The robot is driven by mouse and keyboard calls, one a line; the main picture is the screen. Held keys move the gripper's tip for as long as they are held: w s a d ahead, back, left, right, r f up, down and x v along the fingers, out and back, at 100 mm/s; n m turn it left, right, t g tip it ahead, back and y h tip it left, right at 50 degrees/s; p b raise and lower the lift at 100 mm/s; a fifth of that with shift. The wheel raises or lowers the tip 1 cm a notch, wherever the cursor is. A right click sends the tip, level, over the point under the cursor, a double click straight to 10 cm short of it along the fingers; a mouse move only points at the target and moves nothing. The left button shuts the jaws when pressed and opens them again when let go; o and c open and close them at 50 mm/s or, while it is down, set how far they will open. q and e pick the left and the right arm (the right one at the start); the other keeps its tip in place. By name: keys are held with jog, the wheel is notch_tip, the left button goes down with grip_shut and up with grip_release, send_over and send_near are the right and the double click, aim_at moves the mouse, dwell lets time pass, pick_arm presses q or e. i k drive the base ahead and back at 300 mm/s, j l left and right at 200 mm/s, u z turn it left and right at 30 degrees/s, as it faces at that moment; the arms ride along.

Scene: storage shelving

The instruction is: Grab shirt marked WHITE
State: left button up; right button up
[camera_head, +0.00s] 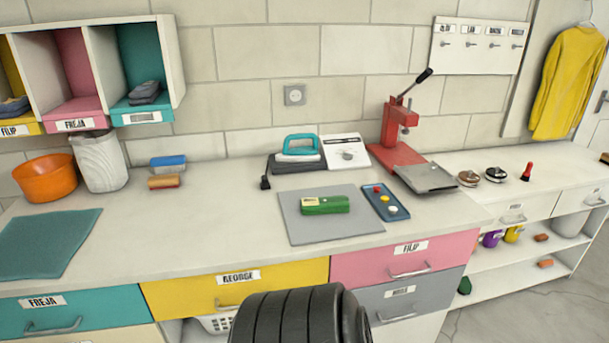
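No shirt with a readable WHITE mark shows in the head view. A yellow garment (570,82) hangs from a hanger on the wall at the upper right, and I see no label on it. Dark folded cloth (146,93) lies in the teal cubby at the upper left, whose label is too small to read. More dark folded cloth (14,106) lies in the yellow cubby marked FILIP. Neither gripper is in view. A black ribbed part, which looks like part of my own arm, rises at the bottom middle.
The long worktop (225,208) carries an orange bowl (47,178), a white bin (100,161), an iron (299,149), a red press (392,135) and a grey mat (300,226). Labelled drawers (235,288) are below. Open floor (520,312) shows at the lower right.

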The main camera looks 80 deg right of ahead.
aim_at(315, 206)
jog(key=z, duration=2.75)
